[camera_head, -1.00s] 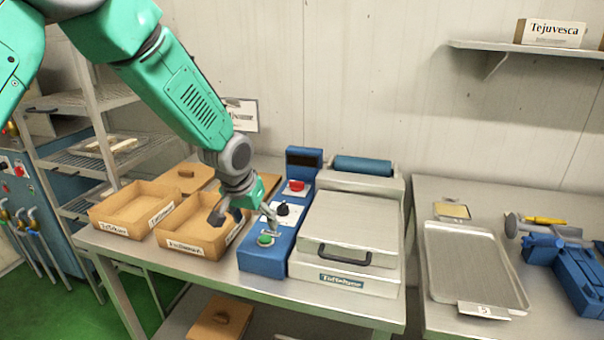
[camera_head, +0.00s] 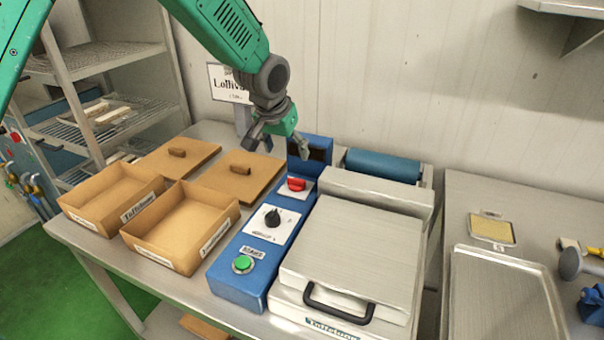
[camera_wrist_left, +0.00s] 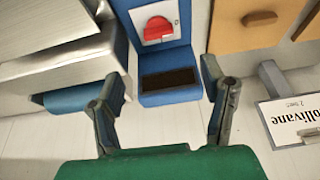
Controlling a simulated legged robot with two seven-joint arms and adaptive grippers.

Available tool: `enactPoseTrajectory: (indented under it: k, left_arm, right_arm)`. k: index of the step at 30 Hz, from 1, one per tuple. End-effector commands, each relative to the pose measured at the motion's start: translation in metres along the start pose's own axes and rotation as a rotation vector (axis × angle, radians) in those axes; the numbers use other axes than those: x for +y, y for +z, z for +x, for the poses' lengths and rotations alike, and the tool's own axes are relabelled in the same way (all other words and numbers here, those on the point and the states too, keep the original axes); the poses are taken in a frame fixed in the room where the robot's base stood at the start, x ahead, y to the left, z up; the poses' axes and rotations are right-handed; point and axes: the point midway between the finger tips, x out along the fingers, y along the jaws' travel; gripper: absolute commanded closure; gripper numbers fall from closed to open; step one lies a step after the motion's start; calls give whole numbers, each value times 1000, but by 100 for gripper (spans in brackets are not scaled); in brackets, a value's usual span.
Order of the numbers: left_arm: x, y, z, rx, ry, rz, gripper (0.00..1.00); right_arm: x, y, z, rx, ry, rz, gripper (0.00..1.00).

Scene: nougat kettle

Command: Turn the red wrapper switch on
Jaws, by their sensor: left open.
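The red wrapper switch (camera_head: 296,184) is a red knob on a white plate, at the far end of the blue control panel (camera_head: 236,276). It also shows in the left wrist view (camera_wrist_left: 158,30), upper middle, beyond the fingertips. My left gripper (camera_head: 276,146) is open and empty, above and behind the switch, near the panel's raised dark display (camera_head: 316,153). In the left wrist view its two fingers (camera_wrist_left: 168,80) are spread wide, with the display between them. Nothing touches the switch. My right gripper is out of view.
A black knob (camera_head: 273,217) and a green button (camera_head: 243,264) sit nearer on the panel. The wrapper machine (camera_head: 350,262) with a blue roller (camera_head: 382,166) stands to the right. Cardboard boxes (camera_head: 182,228) stand left. A sign (camera_head: 228,84) is behind the gripper.

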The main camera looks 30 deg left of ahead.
Motion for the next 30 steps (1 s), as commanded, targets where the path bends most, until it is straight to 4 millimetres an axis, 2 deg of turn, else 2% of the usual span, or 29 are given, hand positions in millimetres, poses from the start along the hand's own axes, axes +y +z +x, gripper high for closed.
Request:
enactPoseTrajectory:
  k: [9, 18, 24, 30]
  left_arm:
    - [3, -2, 68, -9, -2, 2, 34]
    - [2, -1, 118, -4, -1, 2, 34]
    - [2, -2, 132, -4, -1, 1, 34]
    - [2, -2, 133, -3, -1, 1, 34]
  right_arm:
    - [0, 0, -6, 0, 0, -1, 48]
    - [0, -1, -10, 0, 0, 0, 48]
    - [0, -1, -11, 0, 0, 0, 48]
    - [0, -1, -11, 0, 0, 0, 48]
